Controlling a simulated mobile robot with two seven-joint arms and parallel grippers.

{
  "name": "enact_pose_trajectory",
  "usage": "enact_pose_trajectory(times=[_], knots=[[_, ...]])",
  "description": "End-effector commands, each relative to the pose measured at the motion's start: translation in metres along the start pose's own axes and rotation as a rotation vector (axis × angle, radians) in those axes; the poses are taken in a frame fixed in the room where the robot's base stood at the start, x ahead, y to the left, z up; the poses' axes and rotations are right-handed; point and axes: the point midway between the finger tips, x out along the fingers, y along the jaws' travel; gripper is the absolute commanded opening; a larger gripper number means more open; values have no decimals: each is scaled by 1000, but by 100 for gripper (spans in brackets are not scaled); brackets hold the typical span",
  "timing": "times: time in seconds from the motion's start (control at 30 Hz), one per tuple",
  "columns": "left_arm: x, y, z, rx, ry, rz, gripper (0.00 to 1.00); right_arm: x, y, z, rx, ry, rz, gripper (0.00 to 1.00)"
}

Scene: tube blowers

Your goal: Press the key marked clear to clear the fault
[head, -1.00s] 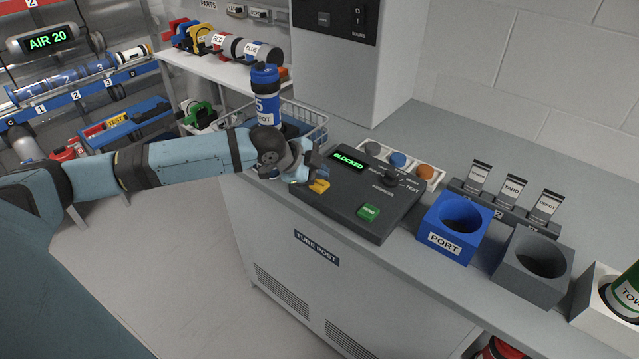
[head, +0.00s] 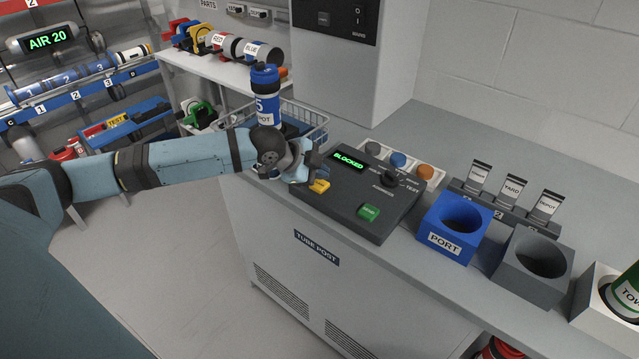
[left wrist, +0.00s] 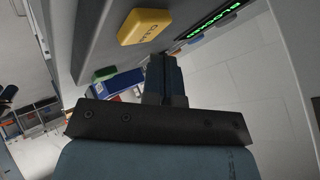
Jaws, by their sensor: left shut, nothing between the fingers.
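The yellow key marked CLEAR (left wrist: 145,26) stands out from the dark control panel (head: 345,205) in the left wrist view. In the head view the yellow key (head: 319,186) shows near the panel's left front edge. My left gripper (head: 310,170) is shut and empty, just beside and behind the key. In the left wrist view its fingertips (left wrist: 163,62) are close to the key, with a small gap seeming to show between them. The panel's display (head: 349,161) reads BLOCKED in green. My right gripper is in neither view.
A green key (head: 368,212) and a black selector knob (head: 393,178) sit on the same panel. A blue PORT block (head: 445,242) and a grey block (head: 520,285) stand to the right. A blue canister (head: 266,98) stands behind my left forearm.

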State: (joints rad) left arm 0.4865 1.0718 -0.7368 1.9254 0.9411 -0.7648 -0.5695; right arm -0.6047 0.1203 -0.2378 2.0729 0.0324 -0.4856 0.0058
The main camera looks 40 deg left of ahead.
Motion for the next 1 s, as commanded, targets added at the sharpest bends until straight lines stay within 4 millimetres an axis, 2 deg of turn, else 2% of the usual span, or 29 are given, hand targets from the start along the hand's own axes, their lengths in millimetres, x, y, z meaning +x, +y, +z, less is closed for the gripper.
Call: enact_pose_trajectory(times=[1.0], knots=[[7, 5, 5, 0, 0, 0, 0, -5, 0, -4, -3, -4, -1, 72]])
